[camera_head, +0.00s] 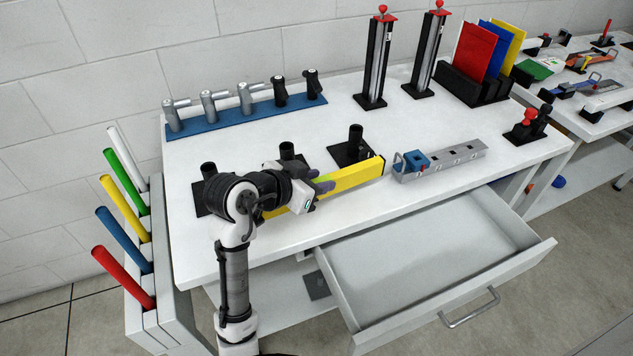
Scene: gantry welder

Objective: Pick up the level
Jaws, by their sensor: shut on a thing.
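The level is a long yellow bar (352,177) with a dark end, above the front part of the white table. My gripper (322,187) is shut on the level near its middle, and the level's left part shows behind my gripper. I cannot tell whether the level is lifted clear of the tabletop. My arm comes up from the front and hides part of the table and of the level.
Black holders (351,150) stand just behind the level. A grey rail with a blue block (440,160) lies to its right. An open, empty drawer (430,258) juts out below the table's front edge. A blue rack (245,117) holds several grey and black pieces at the back.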

